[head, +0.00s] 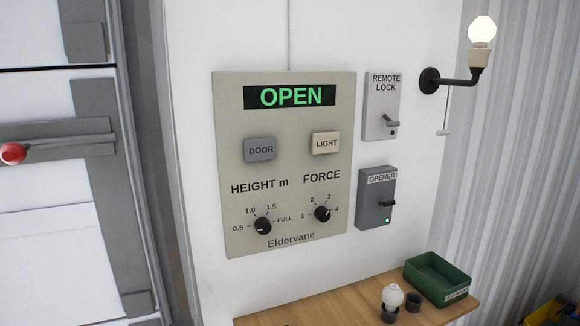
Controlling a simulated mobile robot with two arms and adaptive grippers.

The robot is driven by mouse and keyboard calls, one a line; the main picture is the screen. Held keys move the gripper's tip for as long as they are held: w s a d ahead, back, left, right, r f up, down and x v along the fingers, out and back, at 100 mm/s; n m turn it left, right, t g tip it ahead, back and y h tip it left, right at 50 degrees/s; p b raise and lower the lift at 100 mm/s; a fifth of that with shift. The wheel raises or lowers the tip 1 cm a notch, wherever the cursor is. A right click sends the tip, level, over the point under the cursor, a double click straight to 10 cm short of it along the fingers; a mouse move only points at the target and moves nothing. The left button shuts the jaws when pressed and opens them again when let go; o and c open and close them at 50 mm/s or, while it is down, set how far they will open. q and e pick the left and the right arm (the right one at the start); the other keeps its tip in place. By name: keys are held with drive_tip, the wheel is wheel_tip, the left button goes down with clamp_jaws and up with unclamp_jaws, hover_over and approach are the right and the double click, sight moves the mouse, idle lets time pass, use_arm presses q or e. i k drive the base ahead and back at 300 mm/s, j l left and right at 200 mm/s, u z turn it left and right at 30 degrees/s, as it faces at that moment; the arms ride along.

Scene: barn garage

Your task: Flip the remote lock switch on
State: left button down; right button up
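The remote lock switch box (381,106) is a light grey plate on the white wall, labelled "REMOTE LOCK", right of the big control panel. Its grey lever (391,121) sticks out toward the right. A small dark indicator (393,133) sits below the lever and looks unlit. Neither of my grippers shows in the head view.
The control panel (340,92) reads "OPEN" in green. A lit bulb lamp (481,32) juts out at upper right. A wooden shelf (340,309) holds a green tray (425,278) and a white bulb (393,296).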

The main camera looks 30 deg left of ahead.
sight(390, 123)
drive_tip(key=u, duration=2.65)
drive_tip(key=z, duration=1.3)
drive_tip(key=k+l+u, duration=0.15)
drive_tip(key=l, duration=0.75)
drive_tip(key=i, duration=0.05)
